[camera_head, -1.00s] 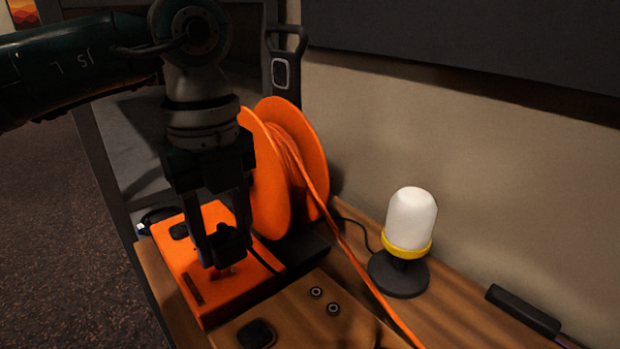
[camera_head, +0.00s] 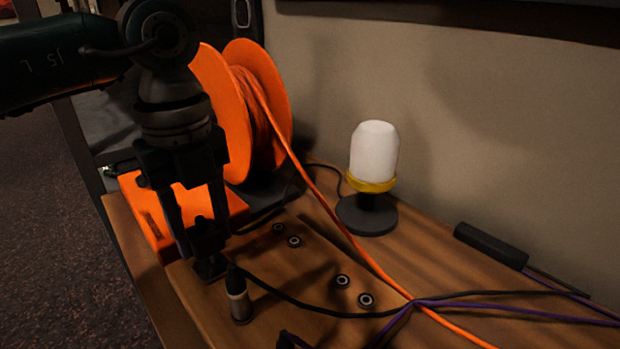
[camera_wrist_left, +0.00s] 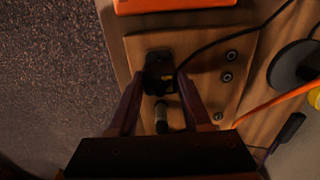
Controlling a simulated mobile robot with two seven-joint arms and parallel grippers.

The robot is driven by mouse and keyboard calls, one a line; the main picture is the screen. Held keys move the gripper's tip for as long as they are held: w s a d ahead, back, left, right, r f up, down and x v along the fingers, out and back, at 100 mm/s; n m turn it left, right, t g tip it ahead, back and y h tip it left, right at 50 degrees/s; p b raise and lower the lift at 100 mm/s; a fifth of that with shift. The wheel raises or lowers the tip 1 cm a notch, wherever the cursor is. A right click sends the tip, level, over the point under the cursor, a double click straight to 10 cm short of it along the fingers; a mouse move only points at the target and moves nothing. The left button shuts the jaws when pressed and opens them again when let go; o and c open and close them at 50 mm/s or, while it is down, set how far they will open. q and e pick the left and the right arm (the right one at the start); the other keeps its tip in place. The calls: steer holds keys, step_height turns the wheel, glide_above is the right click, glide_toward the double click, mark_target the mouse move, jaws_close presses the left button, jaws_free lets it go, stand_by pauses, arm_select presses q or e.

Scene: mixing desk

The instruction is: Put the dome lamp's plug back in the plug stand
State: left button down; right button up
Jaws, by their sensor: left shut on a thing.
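The dome lamp (camera_head: 373,152), white with a yellow ring and a dark round base, stands upright by the wall. A thin black cable runs from it behind the orange cord toward my left gripper. My left gripper (camera_head: 206,240) points down and is shut on a black plug (camera_head: 205,232), which is largely hidden by the fingers. The plug is directly over a black square socket (camera_head: 208,270) on the wooden plug stand (camera_head: 262,262). I cannot tell whether they touch. The left wrist view shows the dark plug (camera_wrist_left: 159,68) between the fingertips. My right gripper is out of view.
A black-and-silver connector (camera_head: 239,298) stands upright close to my gripper. Round jacks (camera_head: 294,241) dot the board. An orange box (camera_head: 150,225) and orange cable reel (camera_head: 225,105) are behind. Orange, black and purple cables cross at right, near a black bar (camera_head: 490,245).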

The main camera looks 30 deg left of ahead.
mark_target(202, 228)
arm_select(q)
steer(key=shift+f, duration=0.1)
steer(key=shift+f+b, duration=0.7)
steer(key=shift+f, duration=0.1)
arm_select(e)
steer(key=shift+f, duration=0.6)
arm_select(q)
steer(key=shift+p, duration=0.45)
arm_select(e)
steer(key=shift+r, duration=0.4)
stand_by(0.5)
arm_select(q)
steer(key=shift+f+b, duration=0.55)
steer(key=shift+f, duration=0.1)
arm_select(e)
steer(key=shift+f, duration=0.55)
arm_select(q)
steer(key=shift+c, duration=1.3)
jaws_free()
steer(key=shift+r, duration=0.1)
step_height(202, 228, up, 10)
steer(key=shift+f+p, duration=0.1)
steer(key=shift+p, duration=0.25)
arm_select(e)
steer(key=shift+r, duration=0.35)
